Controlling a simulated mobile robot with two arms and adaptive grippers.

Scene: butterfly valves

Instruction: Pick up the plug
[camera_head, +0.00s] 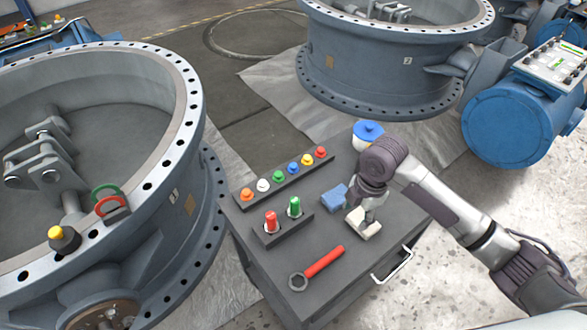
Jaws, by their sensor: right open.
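Which thing is the plug is not certain from this view. Candidates are a red plug-like cylinder (271,220) and a green one (295,206), both upright in a dark holder (269,241) on the cart top. My right gripper (369,220) points down over the right part of the cart, to the right of both cylinders and apart from them. It is open. A pale beige piece (362,228) lies right beneath it; I cannot tell whether they touch. A blue block (335,198) lies just left of the gripper. My left gripper is not in view.
The dark cart (330,225) also bears a row of several coloured knobs (278,176), a red-handled wrench (322,261) and a blue-and-white cup-like item (367,132). A large valve (190,215) stands close at left, another (390,70) behind. The cart's front right corner is clear.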

